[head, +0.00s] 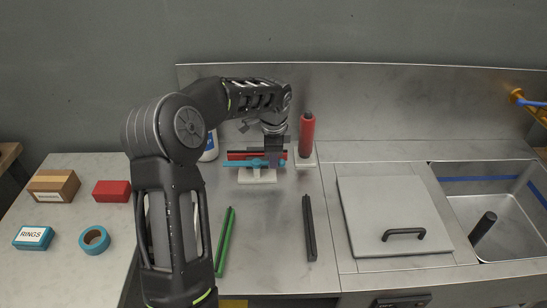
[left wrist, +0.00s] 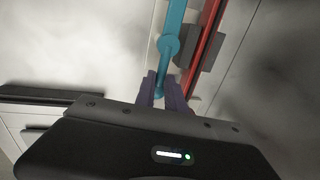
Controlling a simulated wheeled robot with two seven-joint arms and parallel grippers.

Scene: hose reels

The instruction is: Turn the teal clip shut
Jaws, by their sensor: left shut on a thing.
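The teal clip (head: 240,163) is a long thin bar lying across the front of a red bar (head: 238,154) on a white base (head: 257,177) at the back of the counter. My left gripper (head: 273,162) reaches down over its right part, and its wrist hides some of it. In the left wrist view the clip (left wrist: 173,30) has a round knob, and the purple fingers of my left gripper (left wrist: 162,92) are shut on its thin end just below that knob. The red bar (left wrist: 207,50) and a grey block run beside it. My right gripper is not in view.
A red cylinder (head: 306,136) stands close right of the clip. A green bar (head: 225,240) and a black bar (head: 309,228) lie in front, with bare counter between. A lid (head: 385,205) and a sink (head: 495,210) are at right. Boxes and a tape roll (head: 95,240) sit left.

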